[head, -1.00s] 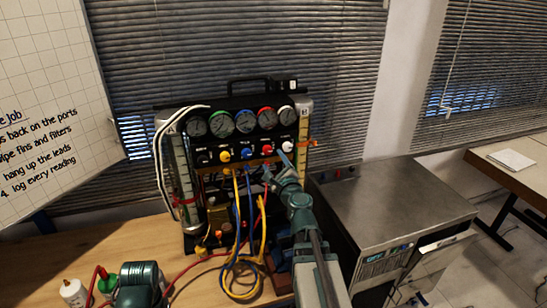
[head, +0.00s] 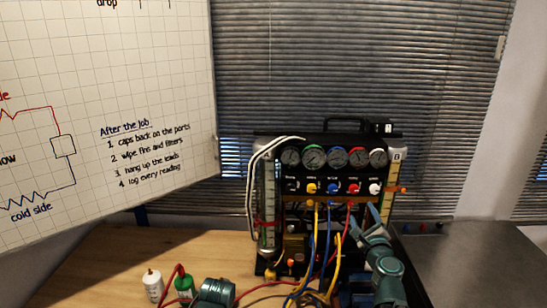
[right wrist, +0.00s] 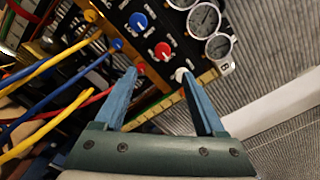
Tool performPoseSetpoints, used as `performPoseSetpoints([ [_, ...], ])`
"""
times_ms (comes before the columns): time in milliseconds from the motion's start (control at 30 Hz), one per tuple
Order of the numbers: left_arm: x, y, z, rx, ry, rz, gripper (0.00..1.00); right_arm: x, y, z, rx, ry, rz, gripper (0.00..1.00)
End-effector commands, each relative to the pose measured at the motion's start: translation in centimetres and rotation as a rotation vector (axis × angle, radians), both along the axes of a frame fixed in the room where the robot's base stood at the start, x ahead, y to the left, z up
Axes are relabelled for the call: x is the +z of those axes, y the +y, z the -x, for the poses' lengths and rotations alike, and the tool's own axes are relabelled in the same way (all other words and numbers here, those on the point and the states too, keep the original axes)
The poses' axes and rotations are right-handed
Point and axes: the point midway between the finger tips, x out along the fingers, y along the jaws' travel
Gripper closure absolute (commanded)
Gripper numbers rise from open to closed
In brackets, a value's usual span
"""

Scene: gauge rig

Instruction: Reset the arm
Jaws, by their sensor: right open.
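My right gripper (head: 367,220) is in front of the lower right of the gauge rig (head: 335,142), just below its row of coloured knobs. Its two blue fingers are apart with nothing held between them, as the right wrist view (right wrist: 156,76) shows. The white knob (right wrist: 181,74) appears close to the right fingertip there; I cannot tell whether they touch. The red knob (right wrist: 162,51) and blue knob (right wrist: 138,21) lie beyond the fingers. My left gripper is out of view.
Yellow, blue and red hoses (head: 312,245) hang from the rig onto the wooden bench (head: 120,262). A white bottle (head: 152,286), a green bottle (head: 184,286) and a teal machine (head: 215,293) stand at the front. A metal-topped cabinet (head: 470,262) is at right. A whiteboard (head: 100,80) hangs at left.

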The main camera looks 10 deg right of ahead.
Motion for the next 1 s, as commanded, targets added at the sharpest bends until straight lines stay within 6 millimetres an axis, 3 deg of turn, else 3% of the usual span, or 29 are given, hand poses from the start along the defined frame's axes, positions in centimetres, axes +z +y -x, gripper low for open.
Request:
performPoseSetpoints([
  [67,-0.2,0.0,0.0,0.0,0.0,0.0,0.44,-0.4,2.1,-0.6,0.058,0.021,0.055,0.28],
  [167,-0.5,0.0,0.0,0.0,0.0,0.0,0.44,-1.7,7.1,-1.6,0.2,0.074,0.2,0.28],
  [333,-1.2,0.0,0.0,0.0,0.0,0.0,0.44,-6.1,18.7,-1.6,0.557,0.194,0.561,0.28],
  [467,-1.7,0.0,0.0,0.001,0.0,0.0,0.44,-10.9,26.6,0.8,0.856,0.285,0.861,0.28],
  [600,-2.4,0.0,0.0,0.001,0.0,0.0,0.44,-17.1,33.0,5.9,1.221,0.391,1.218,0.28],
  [700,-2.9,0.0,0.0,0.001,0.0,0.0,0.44,-21.4,35.4,10.7,1.506,0.481,1.488,0.28],
  [800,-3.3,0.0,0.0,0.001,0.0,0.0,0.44,-24.1,35.5,14.8,1.749,0.577,1.707,0.28],
  [1000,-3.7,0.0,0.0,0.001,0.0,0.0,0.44,-25.6,33.7,19.4,2.045,0.744,1.962,0.28],
])
